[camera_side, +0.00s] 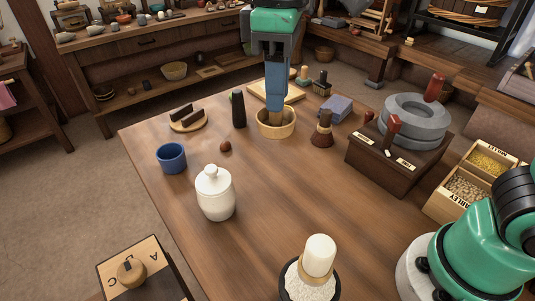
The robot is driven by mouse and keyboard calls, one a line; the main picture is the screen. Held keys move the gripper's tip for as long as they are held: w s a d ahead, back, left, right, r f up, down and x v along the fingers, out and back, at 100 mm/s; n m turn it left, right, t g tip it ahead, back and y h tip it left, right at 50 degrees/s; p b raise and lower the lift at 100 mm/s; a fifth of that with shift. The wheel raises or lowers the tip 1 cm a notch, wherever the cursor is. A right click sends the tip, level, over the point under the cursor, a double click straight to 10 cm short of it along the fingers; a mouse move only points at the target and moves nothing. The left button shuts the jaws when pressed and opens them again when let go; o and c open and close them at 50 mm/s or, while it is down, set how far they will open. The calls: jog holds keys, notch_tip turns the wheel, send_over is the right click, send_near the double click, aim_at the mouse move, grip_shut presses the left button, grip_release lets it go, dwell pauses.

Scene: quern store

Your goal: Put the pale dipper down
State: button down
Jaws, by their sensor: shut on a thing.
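The pale dipper (263,128) looks like a round, light wooden vessel, upright near the far middle of the table. My gripper (276,106) points straight down at it, with its blue fingers close together. It is shut on the dipper, and the fingers and a darker wooden piece between them reach to its mouth. The exact grip is hidden by the fingers. I cannot tell whether the dipper's base touches the table or is slightly above it.
A pale board (258,91) lies behind the dipper. A dark bottle (238,110) stands left, a brush (322,132) and blue-grey block (336,107) right. A white jar (215,195) and blue cup (171,158) stand nearer. The table's middle is clear.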

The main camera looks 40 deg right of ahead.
jog(key=w+d+m, duration=0.1)
jog(key=w+d, duration=0.2)
jog(key=w, duration=0.4)
jog(key=w+d+m, duration=0.1)
jog(key=w+d, duration=0.2)
jog(key=w, duration=0.4)
notch_tip(320, 180, down, 20)
jog(key=shift+w+f, duration=0.1)
jog(key=shift+w, duration=0.05)
jog(key=shift+f, duration=0.1)
jog(key=c, duration=0.7)
grip_release()
